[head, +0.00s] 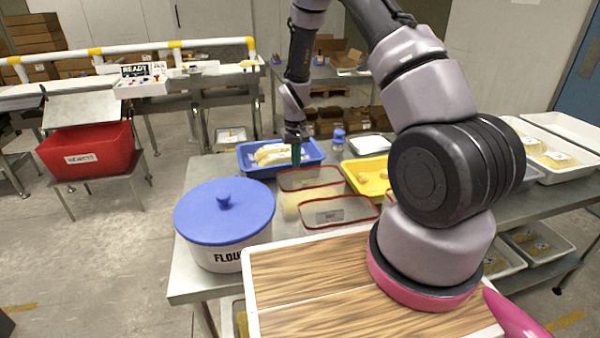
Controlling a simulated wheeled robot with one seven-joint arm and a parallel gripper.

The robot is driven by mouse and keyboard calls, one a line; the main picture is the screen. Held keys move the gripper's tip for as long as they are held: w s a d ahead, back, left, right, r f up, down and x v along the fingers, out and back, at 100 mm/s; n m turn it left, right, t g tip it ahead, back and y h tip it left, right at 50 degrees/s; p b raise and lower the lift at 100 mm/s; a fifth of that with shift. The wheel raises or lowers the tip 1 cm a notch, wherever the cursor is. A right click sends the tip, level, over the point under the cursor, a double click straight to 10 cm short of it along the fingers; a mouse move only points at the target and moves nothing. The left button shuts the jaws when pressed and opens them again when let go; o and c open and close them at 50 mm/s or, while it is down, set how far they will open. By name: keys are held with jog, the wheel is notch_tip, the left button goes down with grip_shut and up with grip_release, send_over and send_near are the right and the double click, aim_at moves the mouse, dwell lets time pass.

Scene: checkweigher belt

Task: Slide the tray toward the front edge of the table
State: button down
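A blue tray (253,171) lies on the steel table (203,169) near its far left part. It holds pale, loaf-like items (272,154). A yellow tray (357,184) with round tan items stands to its right, partly hidden by my arm. The task does not say which tray it means. My gripper (296,158) points down at the near right part of the blue tray, in front of its contents. The fingers are small and seen edge-on, so I cannot tell their opening or whether they touch the tray.
Two clear, red-rimmed containers (337,216) stand on the near side of the blue tray. A white flour tub with a blue lid (225,210) stands at the table's left. A blue-capped jar (338,138) and a white tray (370,145) are behind. A red bin (88,150) is far left.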

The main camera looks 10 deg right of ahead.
jog(key=shift+w, duration=1.2)
jog(key=shift+r, duration=0.1)
